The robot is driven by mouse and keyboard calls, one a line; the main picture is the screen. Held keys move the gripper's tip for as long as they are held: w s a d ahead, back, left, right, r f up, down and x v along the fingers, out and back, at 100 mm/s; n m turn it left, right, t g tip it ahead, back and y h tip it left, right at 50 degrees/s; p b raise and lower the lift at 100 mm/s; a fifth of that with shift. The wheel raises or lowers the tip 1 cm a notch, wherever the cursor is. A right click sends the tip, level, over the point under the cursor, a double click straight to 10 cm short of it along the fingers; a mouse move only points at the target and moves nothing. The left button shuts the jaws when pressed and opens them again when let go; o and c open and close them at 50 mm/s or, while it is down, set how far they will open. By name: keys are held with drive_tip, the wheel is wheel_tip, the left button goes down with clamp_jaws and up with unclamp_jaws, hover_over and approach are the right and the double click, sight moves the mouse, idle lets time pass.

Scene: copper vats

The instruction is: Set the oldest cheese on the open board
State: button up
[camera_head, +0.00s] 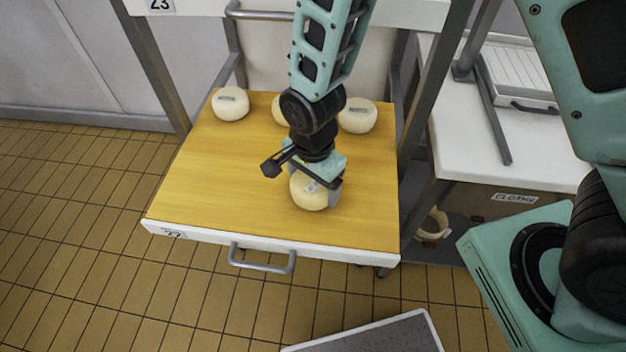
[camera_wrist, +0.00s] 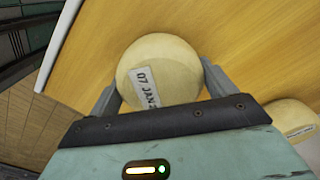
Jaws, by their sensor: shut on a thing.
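My gripper (camera_head: 318,188) is shut on a round pale cheese (camera_head: 308,194) over the front right of the pulled-out wooden board (camera_head: 215,190). In the wrist view the fingers (camera_wrist: 160,88) sit on both sides of this cheese (camera_wrist: 160,58); its white label seems to read "07 JAN". I cannot tell whether it touches the board. At the back of the board stand a left cheese (camera_head: 231,104), a middle cheese (camera_head: 281,109) partly hidden by my arm, and a right cheese (camera_head: 357,116). Their labels are too small to read. Another cheese (camera_wrist: 288,117) shows at the wrist view's right.
The board has a white front with a grey handle (camera_head: 262,262) and a tag that seems to read "27". Above is a shelf tagged "23" (camera_head: 160,4). A white table (camera_head: 475,155) with a box marked "CLOTHS" (camera_head: 515,199) stands right. The board's left front is clear.

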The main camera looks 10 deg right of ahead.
idle(0.3)
drive_tip(key=o, duration=1.1)
drive_tip(key=shift+f, duration=0.1)
drive_tip(key=shift+o, duration=0.2)
drive_tip(key=shift+r+p, duration=3.05)
drive_tip(key=shift+r, duration=0.5)
drive_tip(key=shift+r, duration=0.2)
drive_tip(key=s+d+r+n, duration=0.2)
drive_tip(key=s+r+n, duration=0.5)
drive_tip(key=r+n, duration=0.2)
drive_tip(key=s+d+r+n, duration=0.2)
drive_tip(key=s+r+n, duration=0.5)
drive_tip(key=r+n, duration=0.2)
drive_tip(key=shift+d+r+n+y, duration=0.2)
drive_tip(key=shift+r+n+y, duration=0.1)
drive_tip(key=shift+r, duration=0.15)
